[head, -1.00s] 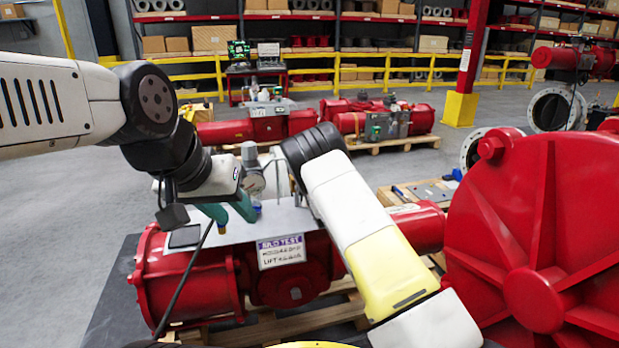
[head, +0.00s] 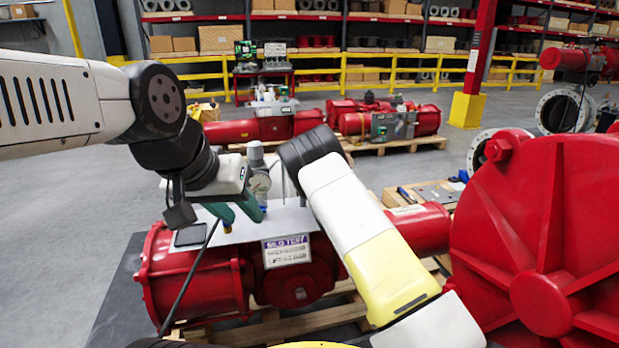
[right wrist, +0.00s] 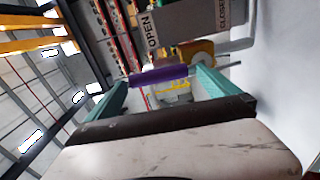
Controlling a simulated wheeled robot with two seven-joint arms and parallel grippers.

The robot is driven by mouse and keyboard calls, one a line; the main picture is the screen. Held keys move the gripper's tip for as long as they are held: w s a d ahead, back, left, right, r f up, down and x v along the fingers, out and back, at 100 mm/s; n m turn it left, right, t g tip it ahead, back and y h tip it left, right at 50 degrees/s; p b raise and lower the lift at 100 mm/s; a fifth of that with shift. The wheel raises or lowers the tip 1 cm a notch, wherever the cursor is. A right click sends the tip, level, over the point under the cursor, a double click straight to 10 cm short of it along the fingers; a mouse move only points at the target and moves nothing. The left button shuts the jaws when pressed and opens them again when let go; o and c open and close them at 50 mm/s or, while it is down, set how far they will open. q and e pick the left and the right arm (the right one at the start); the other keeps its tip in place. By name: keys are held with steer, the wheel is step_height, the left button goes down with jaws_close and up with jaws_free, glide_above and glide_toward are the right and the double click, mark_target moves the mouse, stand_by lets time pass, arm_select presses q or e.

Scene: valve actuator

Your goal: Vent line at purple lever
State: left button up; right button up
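The purple lever (right wrist: 160,75) shows in the right wrist view, lying across the gap between the teal fingertips of my right gripper (right wrist: 163,76). Those fingers are apart, and I cannot tell whether they touch the lever. In the head view the lever and right gripper are hidden behind my right arm. My left gripper (head: 236,213) points down over the metal plate (head: 212,233) on the red actuator (head: 190,275). Its teal fingers are apart. A pressure gauge (head: 260,186) stands just right of it. A white sign with a purple header (head: 286,251) hangs on the actuator's front.
OPEN (right wrist: 151,32) and CLOSED (right wrist: 223,13) labels show near the lever. A large red ribbed housing (head: 545,240) fills the right side. The actuator rests on a wooden pallet (head: 310,323). More red actuators (head: 265,127) stand behind. The grey floor at left is clear.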

steer(key=shift+s, duration=0.1)
steer(key=v, duration=0.7)
steer(key=shift+s, duration=0.25)
steer(key=shift+d+r, duration=0.1)
steer(key=shift+d, duration=0.05)
steer(key=s+d+r+m+g+h, duration=0.4)
steer(key=s+d+r+m+g, duration=0.2)
steer(key=s+d+r+m, duration=0.75)
steer(key=s+d+r+m+g, duration=0.1)
steer(key=s+r+m, duration=0.1)
steer(key=s, duration=0.8)
steer(key=s+d+r+m+g, duration=0.2)
steer(key=s, duration=0.9)
steer(key=s+d+r+m+g, duration=0.2)
steer(key=s+m, duration=0.1)
steer(key=s, duration=0.8)
steer(key=shift+s+r+y, duration=0.2)
steer(key=shift+r+y, duration=0.1)
steer(key=shift+r, duration=0.1)
